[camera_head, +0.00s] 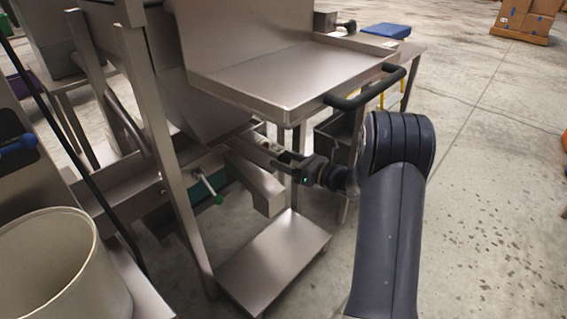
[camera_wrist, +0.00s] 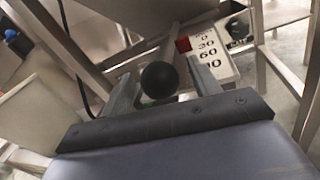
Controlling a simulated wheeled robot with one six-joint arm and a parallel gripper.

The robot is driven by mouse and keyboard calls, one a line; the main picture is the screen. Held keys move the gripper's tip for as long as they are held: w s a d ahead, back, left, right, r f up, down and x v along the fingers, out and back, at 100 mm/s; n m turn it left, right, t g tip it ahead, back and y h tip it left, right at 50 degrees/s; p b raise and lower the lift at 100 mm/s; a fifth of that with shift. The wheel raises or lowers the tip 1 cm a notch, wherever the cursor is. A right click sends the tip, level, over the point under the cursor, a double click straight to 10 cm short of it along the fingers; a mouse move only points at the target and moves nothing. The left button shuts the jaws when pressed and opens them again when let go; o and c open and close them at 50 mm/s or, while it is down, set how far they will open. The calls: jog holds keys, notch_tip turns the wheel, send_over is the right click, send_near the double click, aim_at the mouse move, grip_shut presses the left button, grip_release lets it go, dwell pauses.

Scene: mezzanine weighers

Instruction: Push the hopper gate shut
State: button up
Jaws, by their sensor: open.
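The grey metal hopper (camera_head: 205,110) hangs in a steel frame in the head view. My gripper (camera_head: 272,152) is beside its lower right side, under the steel shelf. In the wrist view my gripper (camera_wrist: 165,78) is open, with its two fingers spread. A black ball knob (camera_wrist: 160,80) shows between the fingers; I cannot tell whether they touch it. Beyond it is a white scale plate (camera_wrist: 218,62) marked 0, 30, 60 and 90, with a red marker (camera_wrist: 183,44) near its upper end. The gate itself cannot be made out clearly.
A steel shelf (camera_head: 290,75) with a black handle (camera_head: 365,90) overhangs my arm. A lower steel platform (camera_head: 275,260) lies below. Open floor (camera_head: 490,200) is to the right.

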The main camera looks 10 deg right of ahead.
aim_at(275, 155)
jog(key=shift+w+a, duration=0.3)
jog(key=shift+a, duration=0.05)
jog(key=shift+c, duration=0.2)
grip_shut()
jog(key=x, duration=0.3)
jog(key=shift+w+d+p, duration=0.1)
jog(key=shift+w+p, duration=0.25)
jog(key=shift+o, duration=0.2)
grip_release()
